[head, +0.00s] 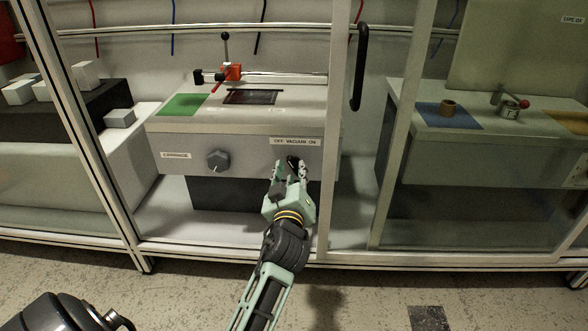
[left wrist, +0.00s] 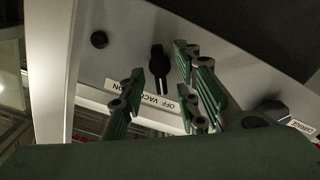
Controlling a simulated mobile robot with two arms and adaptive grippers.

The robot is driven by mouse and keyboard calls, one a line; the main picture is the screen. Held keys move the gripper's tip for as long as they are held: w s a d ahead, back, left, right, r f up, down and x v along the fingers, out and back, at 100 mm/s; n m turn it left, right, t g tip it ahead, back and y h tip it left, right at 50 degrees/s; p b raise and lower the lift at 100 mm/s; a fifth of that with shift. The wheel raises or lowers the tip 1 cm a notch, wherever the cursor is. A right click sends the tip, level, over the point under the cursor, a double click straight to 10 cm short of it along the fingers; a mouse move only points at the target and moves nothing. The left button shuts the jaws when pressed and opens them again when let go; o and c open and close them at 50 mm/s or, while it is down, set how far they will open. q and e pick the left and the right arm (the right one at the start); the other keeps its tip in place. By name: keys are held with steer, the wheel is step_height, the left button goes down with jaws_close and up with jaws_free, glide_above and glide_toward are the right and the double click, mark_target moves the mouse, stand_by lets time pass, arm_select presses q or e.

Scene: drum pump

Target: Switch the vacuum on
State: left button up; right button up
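The black vacuum switch (head: 293,160) is on the machine's front panel, under the label "OFF VACUUM ON" (head: 295,141). In the left wrist view the switch (left wrist: 158,62) is a narrow black knob standing roughly across its upside-down label (left wrist: 160,105). Its exact setting cannot be told. My left gripper (head: 290,170) is in front of the panel at the switch and partly covers it. In the left wrist view the left gripper's fingers (left wrist: 160,76) are apart, with the switch between or just beyond their tips; contact cannot be told. My right gripper is not in view.
A grey carriage knob (head: 219,160) is left of the switch. A white frame post (head: 335,150) with a black handle (head: 360,68) stands close to the right of my gripper. A red and black clamp (head: 230,71) and a green pad (head: 183,104) are on the machine's top.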

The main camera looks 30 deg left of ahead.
arm_select(q)
steer(key=shift+x, duration=1.25)
steer(key=shift+f, duration=0.1)
jaws_close()
